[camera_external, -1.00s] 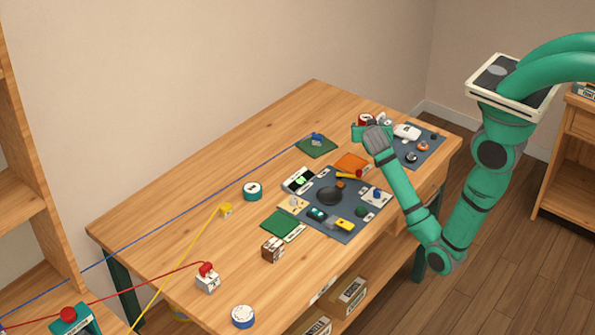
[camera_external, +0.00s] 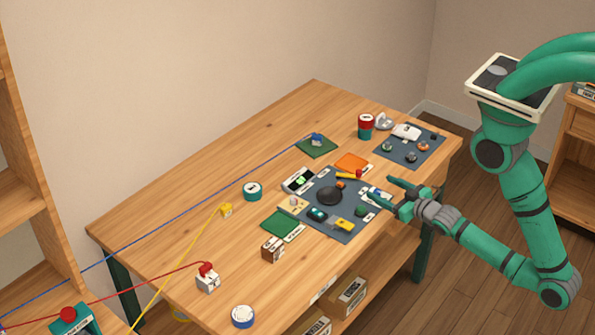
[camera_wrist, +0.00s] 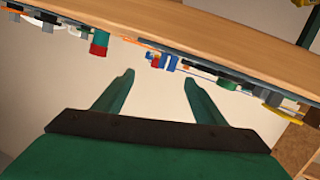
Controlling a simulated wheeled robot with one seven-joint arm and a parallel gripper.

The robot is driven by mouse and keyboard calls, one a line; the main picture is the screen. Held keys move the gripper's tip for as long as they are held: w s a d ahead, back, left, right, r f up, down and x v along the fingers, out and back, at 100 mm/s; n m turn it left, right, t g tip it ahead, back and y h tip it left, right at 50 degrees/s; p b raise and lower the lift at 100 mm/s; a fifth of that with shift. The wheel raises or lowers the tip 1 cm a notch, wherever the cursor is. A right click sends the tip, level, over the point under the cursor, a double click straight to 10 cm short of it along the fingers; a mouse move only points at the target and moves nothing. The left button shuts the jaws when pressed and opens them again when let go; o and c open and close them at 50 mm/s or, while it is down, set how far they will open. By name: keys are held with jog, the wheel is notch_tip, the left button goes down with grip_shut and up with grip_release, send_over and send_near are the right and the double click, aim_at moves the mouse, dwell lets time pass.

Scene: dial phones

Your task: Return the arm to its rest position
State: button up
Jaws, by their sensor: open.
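My gripper (camera_external: 387,191) is green and open, with nothing between its fingers. In the external view it is at the right front edge of the wooden table (camera_external: 190,205), beside the larger dark mat (camera_external: 345,232). My arm is bent, with its elbow low at the right, over the floor. In the wrist view the two fingers of my gripper (camera_wrist: 157,82) are spread apart. The table edge (camera_wrist: 200,55) runs slanted across the top of that view, and several small things show along it.
A red and teal can (camera_external: 366,127) stands by a smaller dark mat (camera_external: 402,150) at the far right of the table. Blue, red and yellow cords cross the table's left part. A shelf (camera_external: 28,180) stands at left.

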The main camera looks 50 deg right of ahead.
jog(key=s+a+y, duration=0.1)
jog(key=s+a, duration=0.3)
jog(key=s, duration=0.4)
jog(key=s+a+r+y, duration=0.1)
jog(key=s+a+y, duration=0.1)
jog(key=s+a, duration=0.3)
jog(key=v, duration=0.4)
jog(key=shift+s+f, duration=0.2)
jog(key=shift+s, duration=0.05)
